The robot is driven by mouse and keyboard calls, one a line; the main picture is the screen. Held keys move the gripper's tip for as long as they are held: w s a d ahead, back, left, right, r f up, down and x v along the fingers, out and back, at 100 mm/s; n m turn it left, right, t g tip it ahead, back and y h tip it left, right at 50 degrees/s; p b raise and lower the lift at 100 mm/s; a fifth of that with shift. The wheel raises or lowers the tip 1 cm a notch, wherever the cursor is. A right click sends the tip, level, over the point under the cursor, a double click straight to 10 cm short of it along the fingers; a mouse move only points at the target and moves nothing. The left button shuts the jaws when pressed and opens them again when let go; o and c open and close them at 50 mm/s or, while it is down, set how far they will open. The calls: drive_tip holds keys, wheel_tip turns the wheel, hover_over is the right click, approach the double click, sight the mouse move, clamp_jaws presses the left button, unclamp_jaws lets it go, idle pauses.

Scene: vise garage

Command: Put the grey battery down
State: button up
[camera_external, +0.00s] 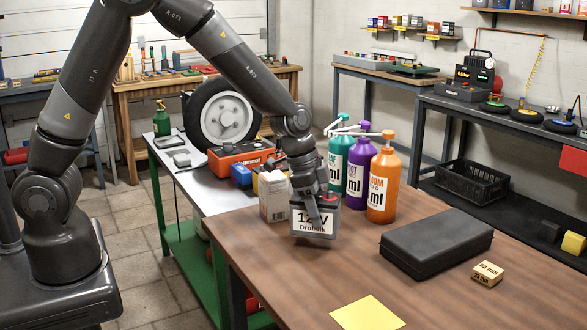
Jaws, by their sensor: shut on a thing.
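A grey battery (315,222) with a white label reading "12 V" is in my gripper (318,203) in the external view. My gripper points down and is shut on the top of the battery. The battery is at the back left part of the brown wooden table (300,282), near its left edge. It looks slightly tilted. I cannot tell whether its bottom touches the table. My fingers hide part of the battery's top.
Teal (340,160), purple (359,168) and orange (383,185) bottles stand behind and right. A black case (437,243), a small wooden block (487,274) and a yellow sheet (367,314) lie right and front.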

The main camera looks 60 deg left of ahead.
drive_tip(key=shift+f, duration=1.5)
drive_tip(key=shift+f, duration=0.1)
drive_tip(key=o, duration=1.8)
drive_tip(key=shift+f, duration=0.1)
drive_tip(key=shift+c, duration=0.2)
